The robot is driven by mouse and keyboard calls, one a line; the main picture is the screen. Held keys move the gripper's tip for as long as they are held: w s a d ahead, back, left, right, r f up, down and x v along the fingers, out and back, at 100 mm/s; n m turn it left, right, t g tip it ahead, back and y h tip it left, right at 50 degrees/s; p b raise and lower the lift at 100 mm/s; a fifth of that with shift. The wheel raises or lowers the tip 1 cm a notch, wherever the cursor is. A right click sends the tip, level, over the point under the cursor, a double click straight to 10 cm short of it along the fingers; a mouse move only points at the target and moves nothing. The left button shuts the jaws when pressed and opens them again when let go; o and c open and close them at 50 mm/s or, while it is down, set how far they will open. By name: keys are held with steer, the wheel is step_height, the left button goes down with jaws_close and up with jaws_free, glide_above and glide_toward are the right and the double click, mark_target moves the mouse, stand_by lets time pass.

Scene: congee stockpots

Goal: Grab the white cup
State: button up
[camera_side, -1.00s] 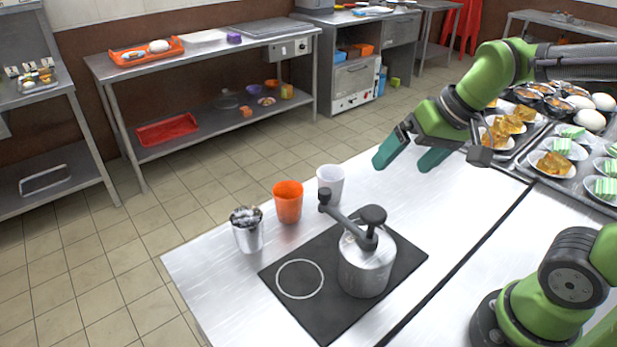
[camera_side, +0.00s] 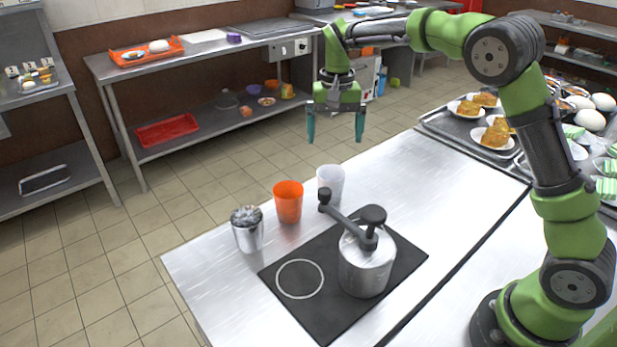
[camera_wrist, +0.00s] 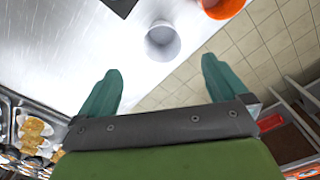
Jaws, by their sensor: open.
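The white cup (camera_side: 331,183) stands upright on the steel table, at the back edge. It also shows in the wrist view (camera_wrist: 162,42), ahead of the fingertips and roughly between their lines. My gripper (camera_side: 335,138) is open and empty, pointing down, above the white cup in the side view and apart from it. In the wrist view my gripper (camera_wrist: 160,75) shows both green fingers spread wide with nothing between them.
An orange cup (camera_side: 288,202) stands left of the white cup, and a metal cup (camera_side: 247,231) with shiny contents is further left. A metal pump pot (camera_side: 366,268) stands on a black mat (camera_side: 318,317) in front. Trays of plated food (camera_side: 462,131) lie to the right. The table's right middle is clear.

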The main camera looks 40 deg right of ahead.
mark_target(331, 182)
step_height(331, 182, down, 10)
steer(key=shift+r, duration=0.1)
steer(key=shift+w+d+f, duration=0.1)
steer(key=shift+w+f, duration=0.1)
steer(key=shift+f, duration=1.15)
steer(key=shift+w+d+f, duration=0.1)
steer(key=shift+w+f, duration=0.1)
steer(key=shift+f, duration=1.1)
steer(key=c, duration=1)
steer(key=shift+r, duration=0.2)
